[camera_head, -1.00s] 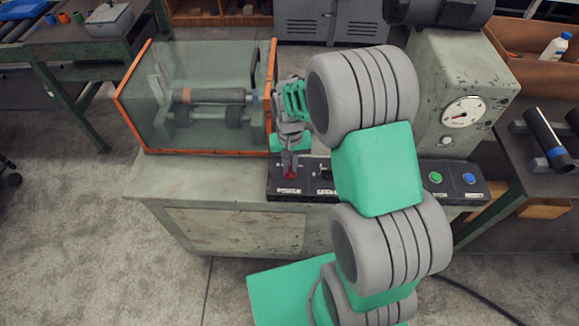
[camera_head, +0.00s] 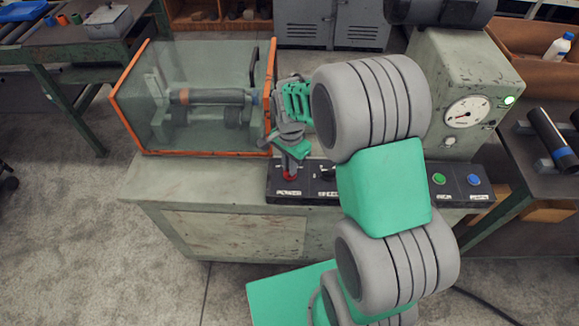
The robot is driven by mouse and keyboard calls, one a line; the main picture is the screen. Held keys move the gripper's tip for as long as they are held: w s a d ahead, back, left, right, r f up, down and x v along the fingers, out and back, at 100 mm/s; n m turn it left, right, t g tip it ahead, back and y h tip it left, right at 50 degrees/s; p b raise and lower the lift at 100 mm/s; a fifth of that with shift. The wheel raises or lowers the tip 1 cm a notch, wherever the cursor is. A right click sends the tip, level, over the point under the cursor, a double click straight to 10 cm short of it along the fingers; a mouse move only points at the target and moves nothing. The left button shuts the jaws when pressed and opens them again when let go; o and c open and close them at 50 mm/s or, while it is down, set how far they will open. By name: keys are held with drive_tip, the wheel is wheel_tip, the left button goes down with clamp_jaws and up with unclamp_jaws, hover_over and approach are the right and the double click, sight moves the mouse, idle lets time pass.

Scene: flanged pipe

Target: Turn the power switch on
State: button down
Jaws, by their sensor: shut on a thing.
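The black control panel (camera_head: 326,198) runs along the front of the machine bench. A round lamp (camera_head: 509,100) on the gauge housing glows green.
A clear guard with orange edges (camera_head: 192,153) encloses a pipe (camera_head: 208,97) close to my gripper's left. A green button (camera_head: 438,179) and a blue button (camera_head: 474,180) sit at the panel's right. My arm hides the panel's middle.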

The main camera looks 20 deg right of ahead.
drive_tip(key=shift+w+r+m, duration=0.1)
drive_tip(key=shift+m, duration=0.5)
drive_tip(key=c, duration=1.5)
unclamp_jaws()
wheel_tip(320, 180, up, 8)
drive_tip(key=shift+f+b, duration=0.1)
drive_tip(key=shift+b, duration=0.55)
